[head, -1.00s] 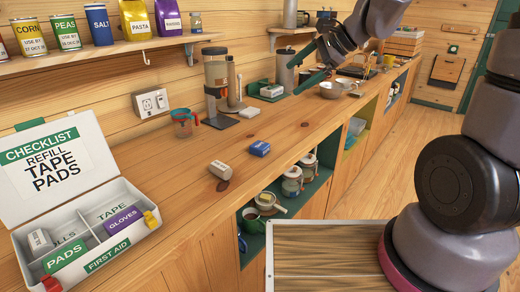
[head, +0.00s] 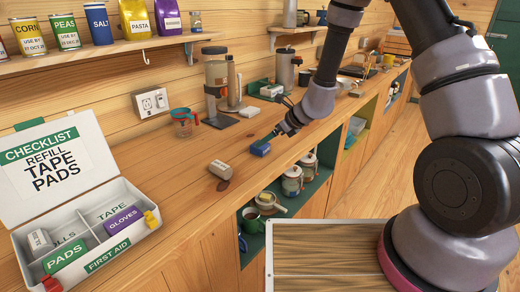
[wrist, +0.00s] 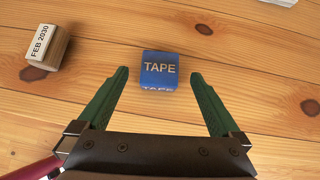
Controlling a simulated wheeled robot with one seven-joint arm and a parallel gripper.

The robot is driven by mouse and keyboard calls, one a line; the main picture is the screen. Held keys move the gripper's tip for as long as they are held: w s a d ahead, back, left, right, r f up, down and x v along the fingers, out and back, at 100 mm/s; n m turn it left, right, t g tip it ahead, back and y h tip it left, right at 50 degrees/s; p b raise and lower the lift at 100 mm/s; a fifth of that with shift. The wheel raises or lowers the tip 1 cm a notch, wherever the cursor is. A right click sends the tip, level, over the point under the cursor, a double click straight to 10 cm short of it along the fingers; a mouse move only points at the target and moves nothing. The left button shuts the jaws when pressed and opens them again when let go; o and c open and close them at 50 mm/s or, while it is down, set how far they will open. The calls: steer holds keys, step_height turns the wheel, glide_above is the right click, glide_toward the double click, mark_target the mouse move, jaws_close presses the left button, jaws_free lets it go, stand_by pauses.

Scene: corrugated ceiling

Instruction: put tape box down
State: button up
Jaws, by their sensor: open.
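The blue tape box (head: 260,148) sits on the wooden counter, and its label TAPE reads clearly in the wrist view (wrist: 159,70). My gripper (head: 278,134) is low over the counter, right beside the box. In the wrist view my gripper (wrist: 158,92) is open, its two green fingers apart, with the box between and slightly beyond the tips. There is a gap on each side of the box. The white first aid box (head: 85,215) stands open at the left, with a compartment marked TAPE (head: 113,212).
Bare counter lies in front. A shelf (head: 110,52) hangs above.

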mark_target(260, 148)
steer(key=x, duration=0.5)
steer(key=shift+a+f, duration=0.1)
steer(key=shift+f, duration=0.35)
steer(key=c, duration=1.5)
